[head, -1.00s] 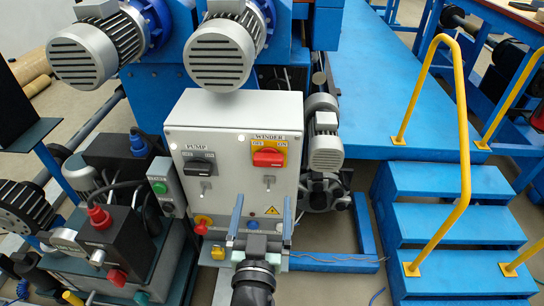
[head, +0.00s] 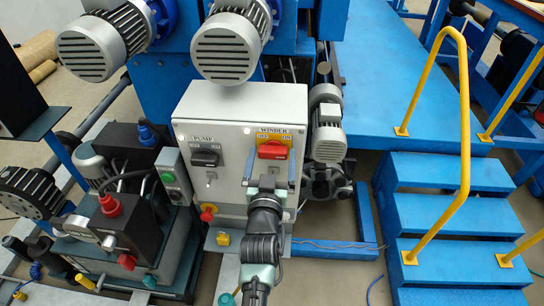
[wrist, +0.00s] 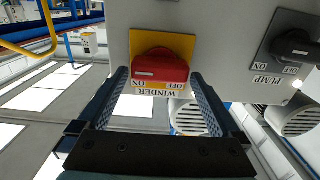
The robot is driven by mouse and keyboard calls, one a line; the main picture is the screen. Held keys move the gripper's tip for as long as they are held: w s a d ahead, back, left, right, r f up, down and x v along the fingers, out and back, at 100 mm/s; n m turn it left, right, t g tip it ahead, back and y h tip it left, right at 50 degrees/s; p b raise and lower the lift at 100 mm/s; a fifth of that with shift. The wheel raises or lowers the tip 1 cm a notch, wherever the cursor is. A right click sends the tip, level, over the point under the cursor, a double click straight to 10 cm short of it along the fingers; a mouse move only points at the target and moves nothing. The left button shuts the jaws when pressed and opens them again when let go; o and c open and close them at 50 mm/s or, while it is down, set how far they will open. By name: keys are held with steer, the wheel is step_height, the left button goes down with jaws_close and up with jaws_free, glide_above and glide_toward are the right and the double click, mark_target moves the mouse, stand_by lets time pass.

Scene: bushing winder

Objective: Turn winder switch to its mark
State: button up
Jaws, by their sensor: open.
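The winder switch (head: 272,150) is a red knob on a yellow plate, at the upper right of the grey control box (head: 222,125). Its label reads WINDER with OFF and ON. In the wrist view the red knob (wrist: 160,66) appears upside down, with its bar lying across the plate. My gripper (head: 270,163) is open, its fingertips just below and to either side of the knob. In the wrist view the two blue fingers (wrist: 162,75) stand left and right of the knob, apart from it as far as I can tell.
The black pump switch (head: 206,156) is left of the winder switch on the same box. A red emergency button (head: 208,212) is at the box's lower left. A grey motor (head: 328,125) is close on the right, and blue steps (head: 450,210) stand farther right.

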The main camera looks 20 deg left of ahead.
steer(key=c, duration=1.1)
steer(key=shift+f+n, duration=0.1)
steer(key=shift+n, duration=0.2)
steer(key=n+b, duration=0.1)
steer(key=n, duration=0.2)
steer(key=shift+n, duration=0.4)
steer(key=n, duration=0.4)
steer(key=shift+s+a+f, duration=0.1)
steer(key=shift+a, duration=0.05)
steer(key=n, duration=0.5)
steer(key=shift+f, duration=0.1)
steer(key=shift+a+f+n, duration=0.1)
steer(key=shift+n, duration=2.1)
